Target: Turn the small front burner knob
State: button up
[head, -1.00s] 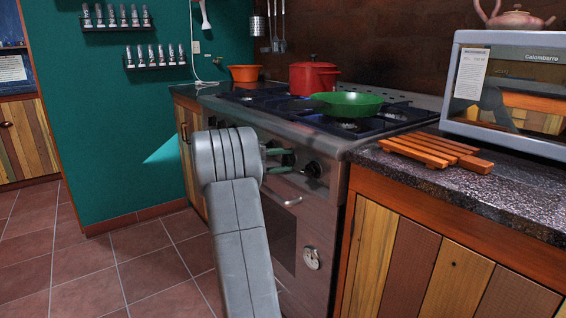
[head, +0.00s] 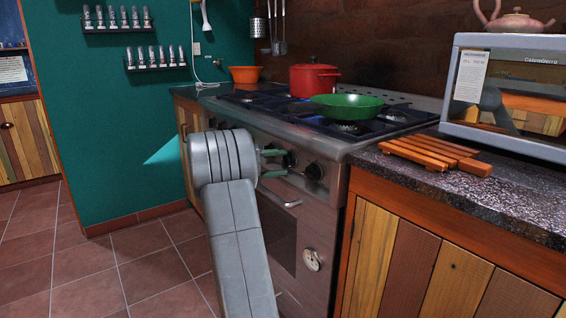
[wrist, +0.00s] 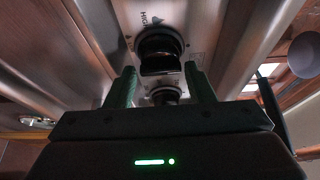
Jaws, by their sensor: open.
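The stove's front panel carries black round knobs. In the head view one knob (head: 290,159) is just right of my green fingertips, and another knob (head: 314,171) is further right and nearer the camera. My gripper (head: 275,163) is open and empty in front of the panel. In the wrist view a large black knob (wrist: 158,50) with "HIGH" printed beside it sits beyond and between the open fingers (wrist: 160,72). A second knob (wrist: 166,95) shows below it, partly hidden by my gripper. I see no contact. Which knob serves the small front burner cannot be told.
The oven handle (head: 282,199) runs below the knobs. On the stovetop stand a green pan (head: 346,106) and a red pot (head: 313,79). A counter (head: 440,180) with a wooden trivet (head: 436,154) and a microwave (head: 515,95) is right. Floor is clear at left.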

jog(key=p+v, duration=0.3)
jog(key=v, duration=0.9)
jog(key=shift+d, duration=0.1)
jog(key=b+x, duration=0.4)
jog(key=x, duration=0.9)
jog(key=shift+w+d, duration=0.15)
jog(key=shift+d, duration=0.15)
